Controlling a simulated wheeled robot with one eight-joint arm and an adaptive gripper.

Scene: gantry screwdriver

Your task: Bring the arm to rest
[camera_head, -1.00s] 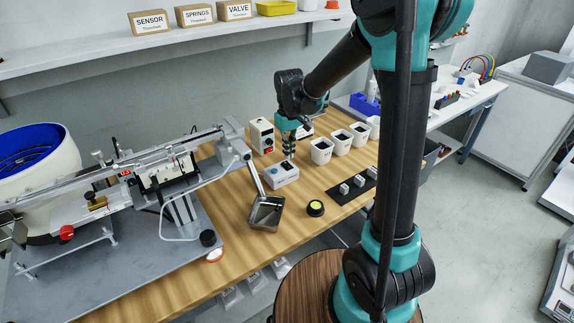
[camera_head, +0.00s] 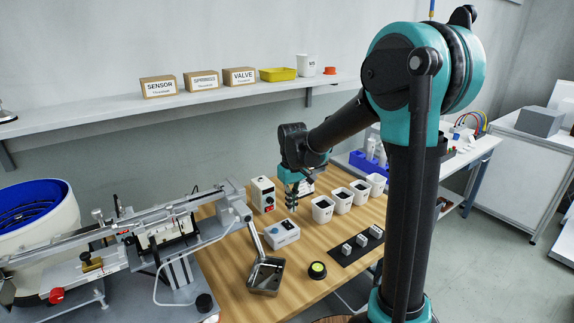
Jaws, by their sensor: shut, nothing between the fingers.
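My arm (camera_head: 410,180) rises at the right and bends over to the left above the wooden bench (camera_head: 230,297). My gripper (camera_head: 291,203) points down above the bench, between a grey box with a red button (camera_head: 263,195) and the white cups. It is shut and empty.
White cups (camera_head: 323,210) stand in a row right of my gripper. In front lie a black mat (camera_head: 357,250) with small light blocks, a yellow-green button (camera_head: 317,270) and a metal tray (camera_head: 266,276). A feeder machine (camera_head: 160,236) fills the left. A shelf (camera_head: 200,97) runs behind.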

